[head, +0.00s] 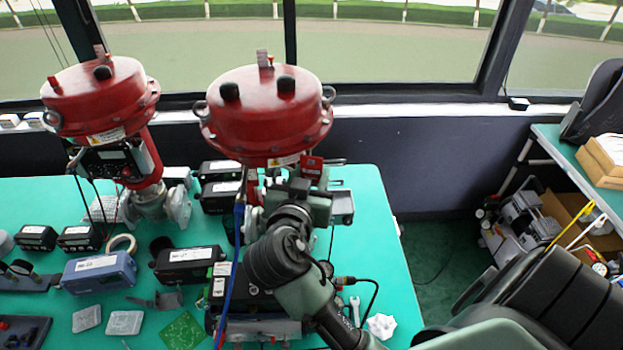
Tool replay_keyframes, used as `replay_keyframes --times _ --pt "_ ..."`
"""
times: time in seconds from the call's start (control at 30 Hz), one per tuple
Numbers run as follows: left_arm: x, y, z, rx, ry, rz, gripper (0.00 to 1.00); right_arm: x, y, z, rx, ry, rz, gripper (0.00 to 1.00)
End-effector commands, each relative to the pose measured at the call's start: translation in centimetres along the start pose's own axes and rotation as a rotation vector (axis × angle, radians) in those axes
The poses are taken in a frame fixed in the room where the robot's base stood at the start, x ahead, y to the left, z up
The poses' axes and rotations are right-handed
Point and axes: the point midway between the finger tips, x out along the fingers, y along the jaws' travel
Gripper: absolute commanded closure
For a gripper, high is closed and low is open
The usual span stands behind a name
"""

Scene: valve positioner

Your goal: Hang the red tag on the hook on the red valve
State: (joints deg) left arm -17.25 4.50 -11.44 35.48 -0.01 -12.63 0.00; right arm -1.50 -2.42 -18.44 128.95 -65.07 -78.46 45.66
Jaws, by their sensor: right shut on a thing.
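The nearer red valve (262,115), with a domed red top, stands at the middle of the bench, and its lower body is partly hidden by my right arm. A second red valve (100,95) stands to its left. My right gripper (308,183) is beside the nearer valve's stem, just below the right side of its dome. It is shut on the small red tag (312,166), which shows above the fingers close under the dome's rim. I cannot make out the hook or whether the tag touches the valve. My left gripper is out of view.
The green bench (368,235) holds several black boxes, a blue-grey box (98,272), a tape roll (121,244) and a green circuit board (181,330). A wrench (355,310) and white crumpled item (381,326) lie near the front right. The bench's right side is mostly clear.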

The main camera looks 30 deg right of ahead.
Motion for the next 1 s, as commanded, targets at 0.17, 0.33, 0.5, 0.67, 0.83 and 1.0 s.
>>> replay_keyframes --times 0.17,0.33,0.5,0.67,0.83,1.0 --pt "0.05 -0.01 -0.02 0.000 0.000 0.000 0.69 0.28 0.04 0.45 -0.008 -0.009 0.004 0.97" --pt "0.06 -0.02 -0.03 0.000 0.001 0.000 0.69 0.29 0.05 0.50 -0.009 -0.010 0.004 0.97" --pt "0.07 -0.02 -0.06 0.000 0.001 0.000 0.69 0.30 0.06 0.54 -0.009 -0.011 0.005 0.56" --pt "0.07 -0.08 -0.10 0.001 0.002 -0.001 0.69 0.29 0.03 0.55 -0.010 -0.011 0.003 0.36" --pt "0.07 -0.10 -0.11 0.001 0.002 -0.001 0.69 0.27 -0.02 0.52 -0.009 -0.010 0.002 0.36" --pt "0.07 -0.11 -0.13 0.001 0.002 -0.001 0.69 0.26 -0.05 0.49 -0.009 -0.009 0.001 0.36"
